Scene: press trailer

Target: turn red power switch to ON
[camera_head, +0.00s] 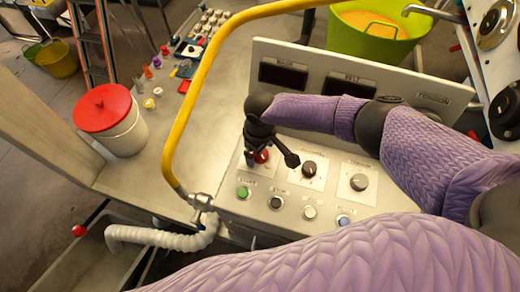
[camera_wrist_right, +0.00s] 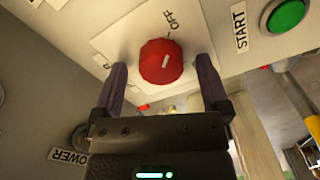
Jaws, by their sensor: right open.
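The red power switch (camera_head: 261,156) is on the sloped control panel, mostly hidden behind my right gripper in the head view. In the right wrist view the red knob (camera_wrist_right: 162,62) shows clearly, with a white mark on its face and the word OFF beside it. My right gripper (camera_wrist_right: 162,80) is open, with one finger on either side of the knob. I cannot tell whether the fingers touch it. In the head view my right gripper (camera_head: 268,152) comes down onto the panel from above. My left gripper is not in view.
The panel (camera_head: 300,235) also has a green START button (camera_head: 243,192), a black knob (camera_head: 309,168), a grey knob (camera_head: 359,182) and more buttons. A yellow hose (camera_head: 190,105) arches at its left. A red-lidded white bucket (camera_head: 112,120) stands further left.

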